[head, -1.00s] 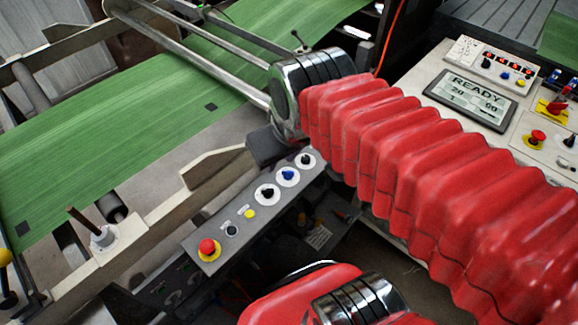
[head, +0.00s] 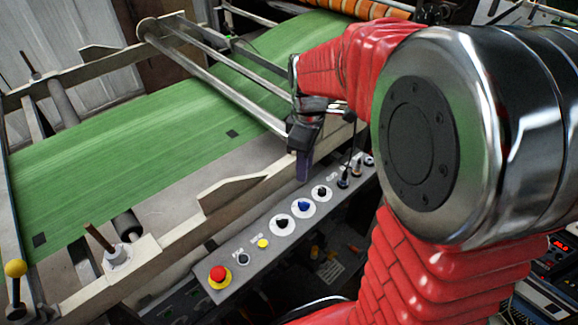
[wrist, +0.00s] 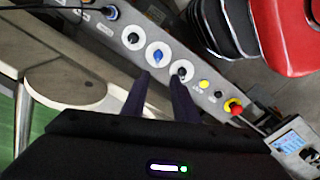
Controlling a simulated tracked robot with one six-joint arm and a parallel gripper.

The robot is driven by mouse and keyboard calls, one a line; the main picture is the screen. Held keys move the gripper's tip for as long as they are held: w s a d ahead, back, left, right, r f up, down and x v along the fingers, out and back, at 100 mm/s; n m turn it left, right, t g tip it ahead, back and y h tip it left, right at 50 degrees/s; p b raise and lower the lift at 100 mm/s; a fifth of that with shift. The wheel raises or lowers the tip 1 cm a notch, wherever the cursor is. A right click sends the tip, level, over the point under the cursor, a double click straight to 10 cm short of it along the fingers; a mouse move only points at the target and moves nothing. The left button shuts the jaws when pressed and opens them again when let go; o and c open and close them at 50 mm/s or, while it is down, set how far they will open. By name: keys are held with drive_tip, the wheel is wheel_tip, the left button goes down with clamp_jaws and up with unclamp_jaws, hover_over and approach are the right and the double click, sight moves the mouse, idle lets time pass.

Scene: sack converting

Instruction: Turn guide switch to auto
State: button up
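The grey control panel (head: 250,254) carries three rotary knobs on white discs: a near black knob (head: 283,223), a blue middle knob (head: 304,206) and a far black knob (head: 321,191). I cannot read which is the guide switch. My gripper (wrist: 160,77) is open and empty, its two dark fingers pointing at the panel. In the wrist view its tips lie just below the blue knob (wrist: 157,56), with the near black knob (wrist: 182,72) by the right tip. They look apart from the panel. In the head view my gripper (head: 303,180) hangs near the far knobs.
A red stop button (head: 218,277), a small dark button and a yellow button (head: 263,243) sit at the panel's near end. Dark plugs with cables (head: 343,183) stand at its far end. A pale machine rail (head: 190,225) and green web (head: 130,150) run alongside.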

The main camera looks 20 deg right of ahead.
sight(304, 205)
drive_tip(key=shift+w+d+f+n, duration=0.3)
drive_tip(key=shift+w+d+f, duration=0.15)
drive_tip(key=shift+f, duration=0.2)
drive_tip(key=shift+f, duration=0.1)
wheel_tip(304, 205, down, 14)
drive_tip(key=shift+r, duration=0.15)
idle(0.4)
drive_tip(key=shift+c, duration=0.7)
clamp_jaws()
